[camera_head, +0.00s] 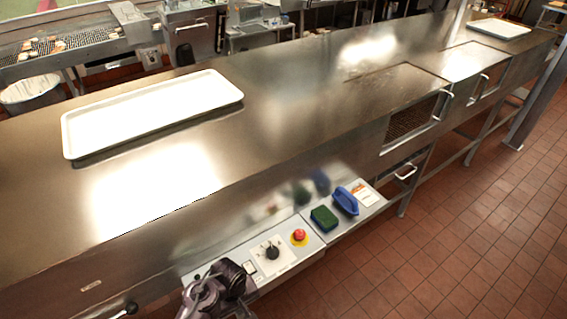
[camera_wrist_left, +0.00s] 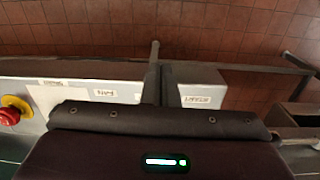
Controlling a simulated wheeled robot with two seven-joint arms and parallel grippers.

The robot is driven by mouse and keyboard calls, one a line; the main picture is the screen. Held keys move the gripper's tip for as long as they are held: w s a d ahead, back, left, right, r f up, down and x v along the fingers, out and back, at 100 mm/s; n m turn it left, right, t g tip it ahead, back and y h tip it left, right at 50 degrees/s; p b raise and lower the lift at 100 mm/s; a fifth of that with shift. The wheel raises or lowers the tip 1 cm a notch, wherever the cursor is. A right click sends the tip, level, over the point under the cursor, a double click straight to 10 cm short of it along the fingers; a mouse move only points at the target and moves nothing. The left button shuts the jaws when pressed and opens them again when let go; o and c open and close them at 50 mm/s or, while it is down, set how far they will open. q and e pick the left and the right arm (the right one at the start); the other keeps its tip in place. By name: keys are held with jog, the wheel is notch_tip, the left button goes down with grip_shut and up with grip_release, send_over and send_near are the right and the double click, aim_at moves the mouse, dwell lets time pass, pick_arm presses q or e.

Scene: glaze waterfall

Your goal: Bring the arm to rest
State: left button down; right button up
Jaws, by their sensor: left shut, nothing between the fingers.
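My left gripper (camera_head: 222,283) is at the bottom of the head view, dark and purplish, over the near end of the control panel ledge (camera_head: 310,262). It is shut and nothing shows in it. In the left wrist view its dark body fills the lower middle, with a panel strip labelled FAN (camera_wrist_left: 105,93) and a box labelled START (camera_wrist_left: 200,99) beyond it. Whether it touches the panel cannot be told. My right gripper is not in view.
A red stop button (camera_head: 299,236) and a black knob (camera_head: 271,251) sit on the panel near the gripper. A green scrub pad (camera_head: 324,218) and a blue-handled brush (camera_head: 346,201) lie farther along. A white tray (camera_head: 150,112) rests on the steel counter (camera_head: 300,110).

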pick_arm(q)
jog(key=s+a+f+m+b, duration=0.1)
jog(key=s+f+b, duration=0.25)
jog(key=f, duration=0.55)
jog(key=s+a+f+m+h+b, duration=0.15)
jog(key=s+f, duration=0.25)
jog(key=f, duration=0.5)
jog(key=s+a+f+m+y+b, duration=0.1)
jog(key=s+f+m+b, duration=0.2)
jog(key=f, duration=0.6)
jog(key=s+a+f+m+b, duration=0.1)
jog(key=s+a+f, duration=0.3)
jog(key=s, duration=0.5)
jog(key=s+a+f+m+t+b, duration=0.1)
jog(key=s+a+f+b, duration=0.3)
jog(key=s+f, duration=0.5)
jog(key=shift+s+f+m, duration=0.15)
jog(key=shift+f+m, duration=0.15)
jog(key=shift+m, duration=0.25)
jog(key=shift+d, duration=0.1)
